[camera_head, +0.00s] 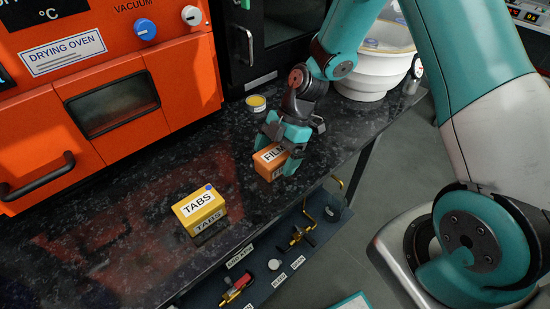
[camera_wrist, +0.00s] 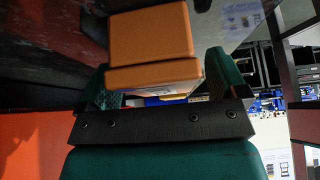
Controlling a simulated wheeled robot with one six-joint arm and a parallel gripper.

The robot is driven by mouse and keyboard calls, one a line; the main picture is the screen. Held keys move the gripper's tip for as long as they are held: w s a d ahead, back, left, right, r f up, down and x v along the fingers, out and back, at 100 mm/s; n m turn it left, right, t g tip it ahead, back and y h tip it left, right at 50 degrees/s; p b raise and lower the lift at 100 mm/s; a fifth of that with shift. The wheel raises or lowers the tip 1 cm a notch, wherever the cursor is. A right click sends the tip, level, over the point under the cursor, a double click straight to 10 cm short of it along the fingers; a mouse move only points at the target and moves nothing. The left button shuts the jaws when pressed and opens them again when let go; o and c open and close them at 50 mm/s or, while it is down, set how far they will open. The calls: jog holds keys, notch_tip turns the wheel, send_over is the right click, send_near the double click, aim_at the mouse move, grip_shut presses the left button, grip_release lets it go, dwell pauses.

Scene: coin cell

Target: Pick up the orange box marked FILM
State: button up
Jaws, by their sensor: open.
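The orange box marked FILM (camera_head: 268,168) stands on the black speckled bench near its front edge. My gripper (camera_head: 283,145) is at the box, pointing down, with its fingers on either side of it. In the wrist view the orange box (camera_wrist: 150,45) lies between and beyond the two green fingers of my gripper (camera_wrist: 160,85). The jaws are open. The fingers partly hide the box in the head view, and I cannot tell whether either finger touches it.
A yellow box marked TABS (camera_head: 200,209) stands on the bench to the left. A small yellow-topped round container (camera_head: 256,103) is behind my gripper. The orange drying oven (camera_head: 110,100) stands at the back left, and a white tub (camera_head: 372,75) at the back right.

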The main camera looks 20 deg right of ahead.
jog(key=shift+a+f, duration=0.15)
jog(key=shift+f, duration=0.1)
jog(key=c, duration=1)
jog(key=shift+c, duration=0.2)
jog(key=shift+r, duration=0.15)
